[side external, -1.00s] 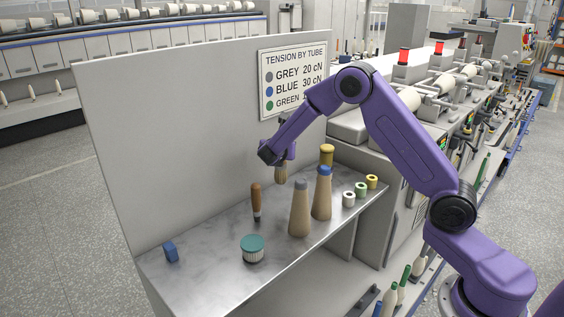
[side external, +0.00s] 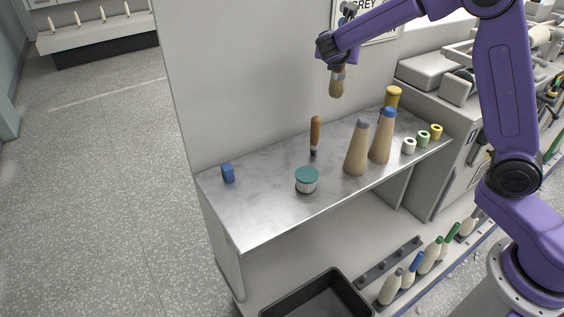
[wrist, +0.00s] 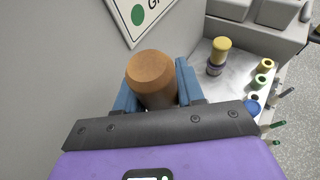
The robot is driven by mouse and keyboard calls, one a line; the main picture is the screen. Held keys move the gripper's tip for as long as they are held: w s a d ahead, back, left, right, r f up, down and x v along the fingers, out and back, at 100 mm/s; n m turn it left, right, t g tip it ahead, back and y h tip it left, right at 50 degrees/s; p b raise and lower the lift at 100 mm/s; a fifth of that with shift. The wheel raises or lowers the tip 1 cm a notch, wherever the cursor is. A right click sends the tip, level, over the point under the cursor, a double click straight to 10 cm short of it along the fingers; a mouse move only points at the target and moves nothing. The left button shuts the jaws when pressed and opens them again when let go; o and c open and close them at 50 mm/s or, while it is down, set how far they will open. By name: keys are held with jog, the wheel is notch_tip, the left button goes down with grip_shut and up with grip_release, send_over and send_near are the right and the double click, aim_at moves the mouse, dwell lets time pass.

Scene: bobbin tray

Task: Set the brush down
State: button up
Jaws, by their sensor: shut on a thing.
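My gripper (side external: 338,64) is shut on the brush (side external: 337,85) and holds it in the air over the back of the grey metal shelf (side external: 275,205), near the upright panel. The brush hangs with its pale bristles down, clear of the shelf. In the wrist view the brown wooden end of the brush (wrist: 152,75) sits between the blue fingers of my gripper (wrist: 153,92); the bristles are hidden there.
An orange-handled tool (side external: 316,133) stands left of the brush. A teal-lidded jar (side external: 307,182) and blue block (side external: 228,173) are left; small tubes (side external: 409,146) are right. Shelf's front left is clear.

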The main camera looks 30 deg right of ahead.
jog(key=s+a+n+t, duration=0.1)
jog(key=s+a, duration=1)
jog(key=a, duration=0.2)
jog(key=w+a+f, duration=0.2)
jog(key=w+f, duration=1.2)
jog(key=f, duration=0.4)
jog(key=shift+a+y, duration=0.25)
jog(key=shift+y, duration=0.15)
jog(key=shift+f, duration=0.1)
jog(key=o, duration=1.1)
jog(key=shift+c, duration=0.2)
